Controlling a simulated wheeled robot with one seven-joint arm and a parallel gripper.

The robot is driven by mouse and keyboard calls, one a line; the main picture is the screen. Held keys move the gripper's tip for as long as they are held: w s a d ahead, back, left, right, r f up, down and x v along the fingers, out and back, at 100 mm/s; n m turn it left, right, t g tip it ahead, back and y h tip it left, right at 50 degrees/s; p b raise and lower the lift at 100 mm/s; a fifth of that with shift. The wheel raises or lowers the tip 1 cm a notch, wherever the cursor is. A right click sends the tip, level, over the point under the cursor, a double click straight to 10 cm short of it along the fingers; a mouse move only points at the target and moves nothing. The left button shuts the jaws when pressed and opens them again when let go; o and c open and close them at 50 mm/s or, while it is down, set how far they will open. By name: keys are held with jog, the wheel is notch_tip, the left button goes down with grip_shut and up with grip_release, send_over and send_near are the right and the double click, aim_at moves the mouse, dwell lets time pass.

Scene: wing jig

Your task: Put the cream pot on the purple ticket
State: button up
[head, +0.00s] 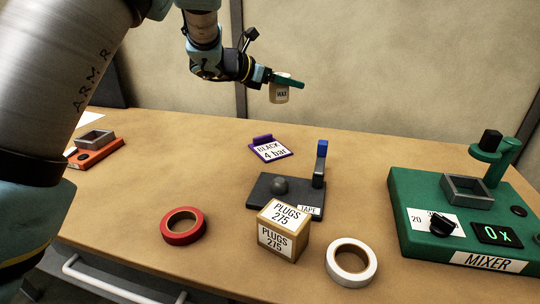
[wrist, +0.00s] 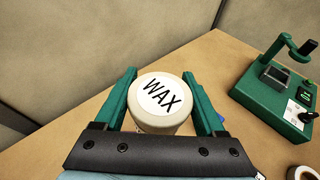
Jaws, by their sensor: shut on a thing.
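The cream pot (head: 280,94), labelled WAX on its lid, is held up in the air above the back of the bench. In the wrist view the pot (wrist: 158,100) sits between the two green fingers. My gripper (head: 287,79) is shut on it. The purple ticket (head: 270,149) lies on the bench, reading BLACK 4 bar, with a raised purple back edge. The pot is above and beyond the ticket, apart from it. In the wrist view the ticket is mostly hidden behind the pot and gripper.
A dark tape block (head: 268,201) stands just in front of the ticket. A PLUGS box (head: 283,232), red tape roll (head: 183,227) and white tape roll (head: 351,263) are nearer. The green mixer (head: 415,240) is right, an orange device (head: 95,154) left. Bench around the ticket is clear.

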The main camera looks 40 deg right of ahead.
jog(key=p, duration=0.4)
send_over(285, 152)
notch_tip(285, 152, down, 16)
jog(key=shift+f, duration=0.4)
jog(key=shift+f+b, duration=0.2)
jog(key=shift+b, duration=0.2)
jog(key=o, duration=1.5)
jog(key=shift+r, duration=0.1)
jog(key=shift+r+p, duration=0.15)
jog(key=shift+p, duration=0.15)
jog(key=b+v, duration=0.4)
jog(key=v, duration=0.8)
